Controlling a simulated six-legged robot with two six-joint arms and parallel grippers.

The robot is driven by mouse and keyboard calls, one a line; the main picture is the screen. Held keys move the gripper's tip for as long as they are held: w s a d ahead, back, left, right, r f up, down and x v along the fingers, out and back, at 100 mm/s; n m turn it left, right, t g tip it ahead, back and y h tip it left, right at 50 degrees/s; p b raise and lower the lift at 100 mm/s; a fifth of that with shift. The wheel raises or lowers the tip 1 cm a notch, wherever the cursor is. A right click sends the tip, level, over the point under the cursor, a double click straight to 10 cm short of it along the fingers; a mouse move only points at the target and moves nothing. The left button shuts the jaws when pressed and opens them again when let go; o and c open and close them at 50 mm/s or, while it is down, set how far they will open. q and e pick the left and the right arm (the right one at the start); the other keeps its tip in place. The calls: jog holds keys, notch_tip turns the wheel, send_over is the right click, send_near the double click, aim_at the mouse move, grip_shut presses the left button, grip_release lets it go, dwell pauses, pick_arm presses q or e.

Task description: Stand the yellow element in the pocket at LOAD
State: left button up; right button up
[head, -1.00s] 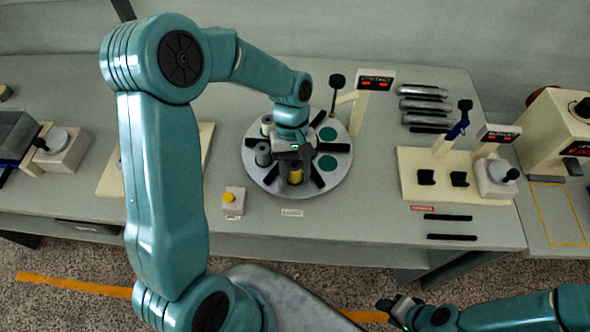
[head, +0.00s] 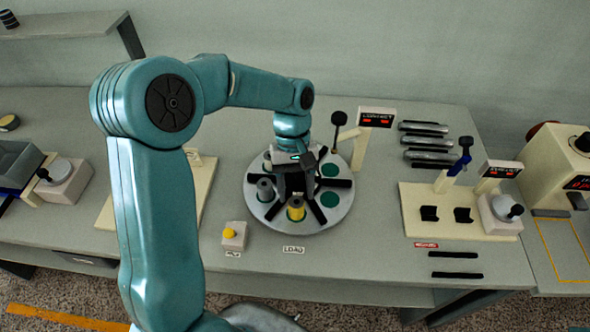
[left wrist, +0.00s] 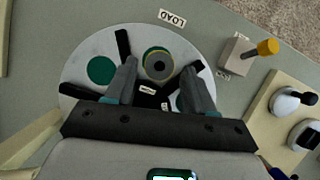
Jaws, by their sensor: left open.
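The yellow element (head: 296,212), a yellow cylinder with a grey top, stands upright on the turntable (head: 335,212) in the pocket facing the LOAD label (head: 293,249). In the left wrist view its round top with a dark hole (left wrist: 158,65) shows from above, with a yellow ring around it. My left gripper (head: 293,190) is open, above and just behind the element in the head view. Its fingertips (left wrist: 158,70) appear on either side of the element in the wrist view, apart from it. The element's bottom is hidden in the pocket. My right gripper is out of view.
Green empty pockets (head: 330,171) are on the right. Black radial bars divide the turntable. A yellow-button box (head: 234,236) stands at front left, and a lever post (head: 338,130) at back right.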

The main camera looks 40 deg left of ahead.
pick_arm(q)
jog(key=v, duration=0.6)
jog(key=shift+r, duration=0.2)
jog(key=shift+w, duration=0.1)
